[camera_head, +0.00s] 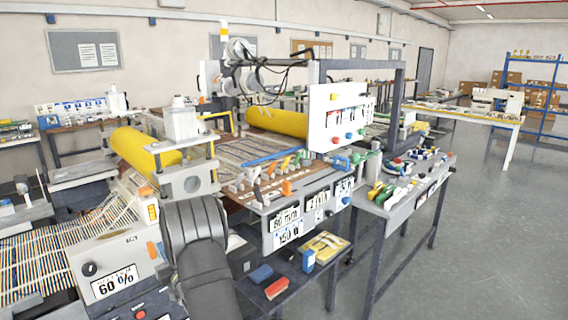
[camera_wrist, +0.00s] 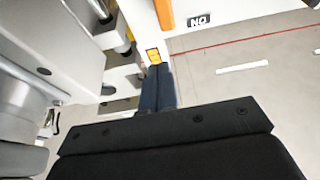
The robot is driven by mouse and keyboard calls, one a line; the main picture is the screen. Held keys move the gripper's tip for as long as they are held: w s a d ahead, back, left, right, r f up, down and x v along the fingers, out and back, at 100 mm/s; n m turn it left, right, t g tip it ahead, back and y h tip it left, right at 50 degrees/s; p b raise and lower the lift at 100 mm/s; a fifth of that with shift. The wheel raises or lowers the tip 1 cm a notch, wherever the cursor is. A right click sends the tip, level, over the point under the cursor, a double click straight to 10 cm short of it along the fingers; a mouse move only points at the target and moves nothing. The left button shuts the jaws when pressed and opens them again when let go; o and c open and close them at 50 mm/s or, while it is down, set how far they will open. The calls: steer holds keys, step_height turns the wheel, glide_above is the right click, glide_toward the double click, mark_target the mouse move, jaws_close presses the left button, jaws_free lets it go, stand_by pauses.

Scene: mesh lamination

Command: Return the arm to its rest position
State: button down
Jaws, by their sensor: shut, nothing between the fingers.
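My gripper (camera_wrist: 158,70) shows in the wrist view as two dark fingers side by side, shut with nothing between them. Their tips are beside a small orange-yellow part (camera_wrist: 153,55) on a white housing; I cannot tell if they touch it. In the head view my dark arm rises at the bottom, left of centre, in front of the laminating machine. The gripper itself cannot be made out there. The machine has a yellow roller (camera_head: 145,152) at left and a second yellow roller (camera_head: 277,121) further back.
A control box reading 60 % (camera_head: 112,284) stands left of my arm. A white panel with buttons (camera_head: 338,120) stands on the machine's right. A lower shelf (camera_head: 262,287) holds small blocks. A side table (camera_head: 372,207) carries tools. Grey floor (camera_head: 480,230) is clear at right.

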steer(key=v, duration=0.4)
steer(key=shift+s+d+f, duration=0.1)
steer(key=shift+s+d, duration=0.1)
